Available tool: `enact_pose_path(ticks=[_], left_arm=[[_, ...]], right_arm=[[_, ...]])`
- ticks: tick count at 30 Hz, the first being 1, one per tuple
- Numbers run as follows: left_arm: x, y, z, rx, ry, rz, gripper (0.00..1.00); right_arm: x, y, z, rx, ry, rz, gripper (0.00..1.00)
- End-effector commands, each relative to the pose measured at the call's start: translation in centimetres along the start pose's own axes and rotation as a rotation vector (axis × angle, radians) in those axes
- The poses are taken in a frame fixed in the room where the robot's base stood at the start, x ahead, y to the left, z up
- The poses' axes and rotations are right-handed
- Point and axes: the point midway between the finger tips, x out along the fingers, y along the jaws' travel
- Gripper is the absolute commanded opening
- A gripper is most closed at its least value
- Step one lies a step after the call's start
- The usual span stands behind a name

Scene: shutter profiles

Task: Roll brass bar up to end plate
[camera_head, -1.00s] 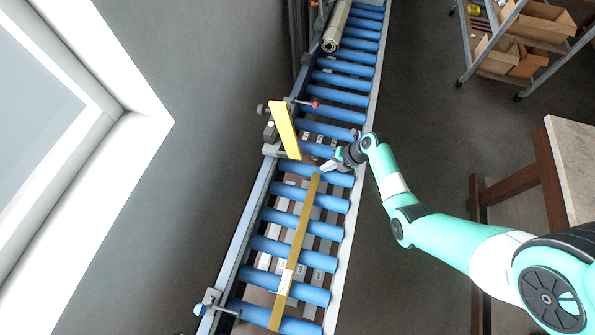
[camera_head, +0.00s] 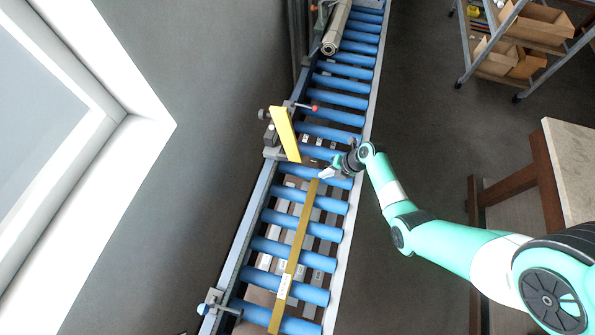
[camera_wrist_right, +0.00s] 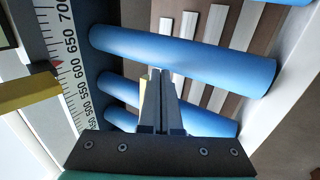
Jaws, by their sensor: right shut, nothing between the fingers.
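The brass bar (camera_head: 301,230) is long and flat and lies lengthwise on the blue rollers, with a white label (camera_head: 284,287) near its lower end. The yellow end plate (camera_head: 285,134) stands above the rollers, beyond the bar's upper end; a gap shows between them in the head view. The plate also seems to show at the left edge of the right wrist view (camera_wrist_right: 28,92). My right gripper (camera_head: 325,173) is shut and empty beside the bar's upper end. In the wrist view its fingers (camera_wrist_right: 162,100) hide most of a yellow sliver of bar (camera_wrist_right: 145,82). Contact cannot be told.
The end plate's clamp has a red knob (camera_head: 314,108). A ruler scale (camera_wrist_right: 72,75) runs along the conveyor's left rail. A workbench (camera_head: 570,165) and a shelf with boxes (camera_head: 535,25) stand to the right.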

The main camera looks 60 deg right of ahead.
Motion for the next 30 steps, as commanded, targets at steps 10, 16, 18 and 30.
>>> enact_pose_path(ticks=[10, 16, 18, 30], left_arm=[[1.5, 0.0, -1.4, 0.000, 0.000, 0.000, 0.50], [1.9, 0.0, -1.7, 0.000, 0.000, 0.000, 0.50], [2.0, 0.0, -1.8, 0.000, 0.000, 0.000, 0.50], [2.0, 0.0, -1.9, 0.000, 0.000, 0.000, 0.50]], right_arm=[[-0.3, 0.2, -2.0, -0.001, 0.003, -0.001, 0.00], [0.0, 0.0, -3.9, -0.001, 0.002, -0.001, 0.00], [-0.1, 0.0, -4.5, -0.001, 0.002, -0.001, 0.00], [0.0, 0.0, -7.7, -0.001, 0.000, 0.000, 0.00]])
